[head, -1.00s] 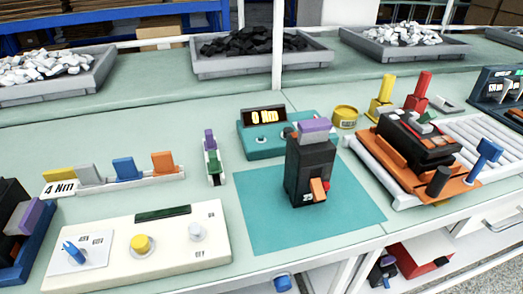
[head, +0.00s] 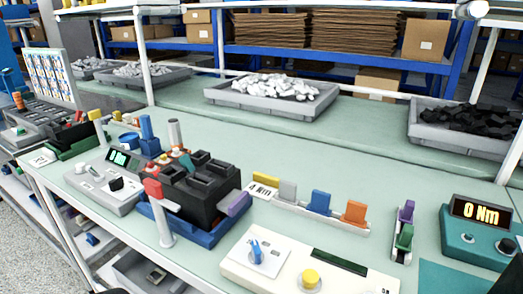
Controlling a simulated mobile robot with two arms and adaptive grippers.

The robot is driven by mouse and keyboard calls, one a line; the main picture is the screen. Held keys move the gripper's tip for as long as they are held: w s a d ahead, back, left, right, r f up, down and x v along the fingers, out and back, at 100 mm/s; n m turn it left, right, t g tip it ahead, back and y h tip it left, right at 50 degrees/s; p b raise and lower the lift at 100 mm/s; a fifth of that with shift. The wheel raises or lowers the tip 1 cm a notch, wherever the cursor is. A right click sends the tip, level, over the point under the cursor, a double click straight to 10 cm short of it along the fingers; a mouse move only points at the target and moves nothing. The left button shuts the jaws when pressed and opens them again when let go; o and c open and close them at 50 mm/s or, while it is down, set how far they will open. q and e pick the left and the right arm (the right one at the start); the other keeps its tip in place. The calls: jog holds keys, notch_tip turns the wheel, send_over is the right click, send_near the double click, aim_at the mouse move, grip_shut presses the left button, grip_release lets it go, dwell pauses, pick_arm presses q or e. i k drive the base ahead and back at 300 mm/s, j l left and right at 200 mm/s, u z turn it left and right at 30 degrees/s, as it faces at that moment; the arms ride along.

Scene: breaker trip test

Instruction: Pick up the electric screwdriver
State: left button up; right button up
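I cannot pick out an electric screwdriver with certainty in the head view. A small upright orange and blue item (head: 17,98) at the far left edge is too small to identify. A teal box (head: 482,232) with a display reading "0 Nm" stands at the right edge, beside the corner of a teal mat (head: 450,278). A rack (head: 325,220) labelled "4 Nm" holds yellow, grey, blue and orange tabs.
A black device in a blue cradle (head: 200,232) stands left of a white panel (head: 335,268) with a yellow button. A grey meter box (head: 100,185) is further left. Bins of white parts (head: 275,86) and black parts (head: 465,118) line the back. Bench surface between rack and bins is clear.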

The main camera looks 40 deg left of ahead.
aim_at(173, 125)
jog(key=u, duration=1.95)
jog(key=i+j+z, duration=0.1)
jog(key=j, duration=0.4)
jog(key=i+j, duration=0.15)
jog(key=j, duration=0.35)
jog(key=i+j+z, duration=0.15)
jog(key=j, duration=0.4)
